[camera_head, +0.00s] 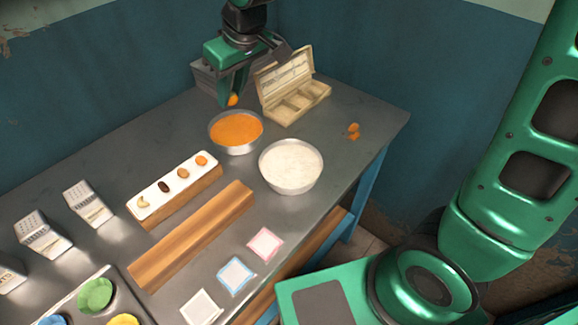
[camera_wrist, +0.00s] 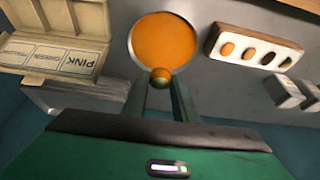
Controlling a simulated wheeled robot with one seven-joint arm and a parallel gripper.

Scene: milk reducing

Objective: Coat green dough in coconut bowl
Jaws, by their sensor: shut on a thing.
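My gripper (camera_head: 230,97) is shut on a small ball (camera_wrist: 160,77), orange with a greenish tinge in the wrist view. In the head view the ball looks orange and hangs above the far side of the metal bowl of orange powder (camera_head: 236,130). The orange bowl also shows beyond the fingertips in the wrist view (camera_wrist: 165,42). The bowl of white flakes (camera_head: 291,165), apparently coconut, stands to its right and nearer, apart from my gripper. Green dough (camera_head: 94,295) sits in a tray cup at the lower left.
An open compartment box (camera_head: 290,92) with labels stands at the back, right of my gripper. A white-topped wooden block with nuts (camera_head: 175,182), a wooden bar (camera_head: 190,237), graters (camera_head: 42,234) and coloured squares (camera_head: 236,274) lie nearer. The table's right end is mostly clear beyond orange bits (camera_head: 353,131).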

